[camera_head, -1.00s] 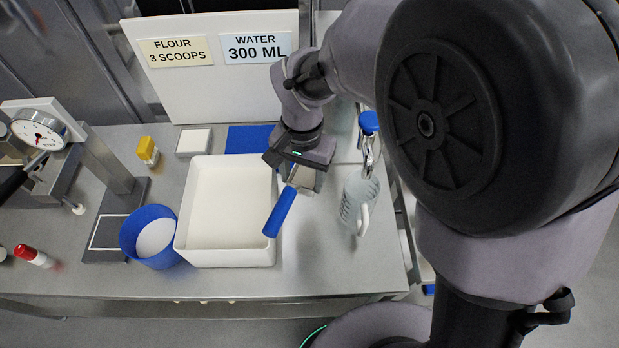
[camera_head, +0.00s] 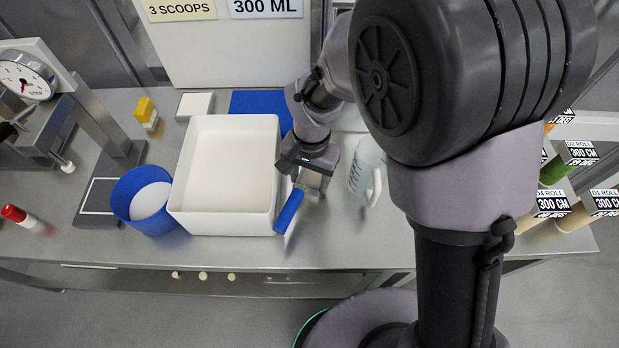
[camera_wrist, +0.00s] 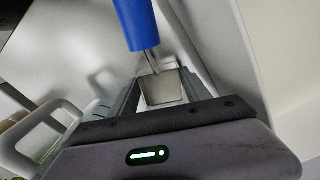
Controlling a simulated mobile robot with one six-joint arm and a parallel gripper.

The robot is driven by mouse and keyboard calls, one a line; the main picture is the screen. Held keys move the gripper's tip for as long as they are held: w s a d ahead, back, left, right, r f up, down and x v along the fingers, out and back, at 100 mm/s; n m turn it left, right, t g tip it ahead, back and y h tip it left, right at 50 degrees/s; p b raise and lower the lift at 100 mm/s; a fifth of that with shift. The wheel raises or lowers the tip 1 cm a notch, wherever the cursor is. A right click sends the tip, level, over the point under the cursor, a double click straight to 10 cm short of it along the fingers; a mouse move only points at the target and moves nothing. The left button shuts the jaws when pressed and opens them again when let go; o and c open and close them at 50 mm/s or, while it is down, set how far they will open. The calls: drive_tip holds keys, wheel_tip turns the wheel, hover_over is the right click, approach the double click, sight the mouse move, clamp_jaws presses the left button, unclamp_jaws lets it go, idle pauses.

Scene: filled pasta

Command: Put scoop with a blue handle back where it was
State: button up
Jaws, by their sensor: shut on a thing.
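The scoop with a blue handle (camera_head: 289,211) is in my gripper (camera_head: 307,180), just right of the white bin in the head view. Its blue handle hangs down and toward the front. In the wrist view the blue handle (camera_wrist: 137,22) rises at the top, and the metal scoop bowl (camera_wrist: 162,88) sits between the two fingers of my gripper (camera_wrist: 160,92). My gripper is shut on the scoop. I cannot tell whether the scoop touches the counter. The blue mat (camera_head: 262,104) lies behind the bin, partly hidden by it.
The white bin (camera_head: 176,205) holds white flour. A blue tub (camera_head: 122,207) stands to its left. A clear jug (camera_head: 367,170) stands close right of my gripper. A scale with a dial (camera_head: 27,80) is at the left. Counter in front of the bin is clear.

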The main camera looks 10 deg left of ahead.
drive_tip(key=shift+f, duration=0.1)
drive_tip(key=o, duration=1.4)
drive_tip(key=shift+c, duration=0.2)
wheel_tip(320, 180, up, 12)
drive_tip(key=p, duration=0.5)
drive_tip(key=s+d+r+m+t+y, duration=0.1)
drive_tip(key=d+r+t, duration=0.1)
drive_tip(key=d+r, duration=0.75)
drive_tip(key=s+d+r+m+t+b, duration=0.1)
drive_tip(key=s+d+r+t+b, duration=0.1)
drive_tip(key=s+d, duration=0.7)
drive_tip(key=shift+s+d+r+m+t+y+b, duration=0.35)
drive_tip(key=shift+d+r+t, duration=0.2)
drive_tip(key=shift+r+t, duration=0.35)
